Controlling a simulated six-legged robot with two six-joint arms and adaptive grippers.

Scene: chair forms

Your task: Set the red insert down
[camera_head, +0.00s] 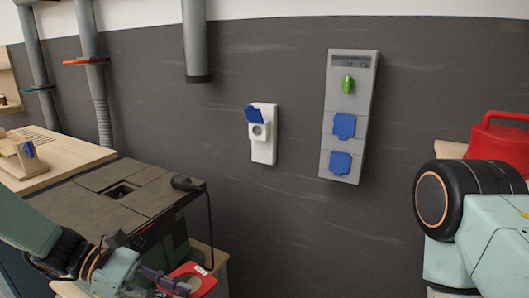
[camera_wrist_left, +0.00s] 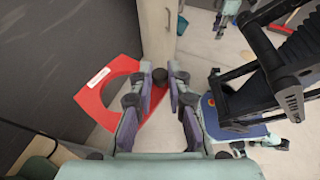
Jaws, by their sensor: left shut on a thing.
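The red insert (camera_wrist_left: 122,64) is a flat red piece with a large round opening and a white label, at the left of the wrist view. My left gripper (camera_wrist_left: 170,80) is shut on its edge, and the finger hides part of that edge. In the head view the insert (camera_head: 206,283) shows at the bottom, just right of my left gripper (camera_head: 168,284), beside the dark machine. I cannot tell whether it touches a surface below. My right arm enters the head view at the right, but its gripper is out of view.
A dark machine (camera_head: 140,185) with a black cable (camera_head: 209,225) stands right beside my left arm. A wooden bench (camera_head: 70,155) is behind it. The grey wall carries a white socket (camera_head: 263,150) and a grey panel (camera_head: 345,110). A red can (camera_head: 500,142) is at the right.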

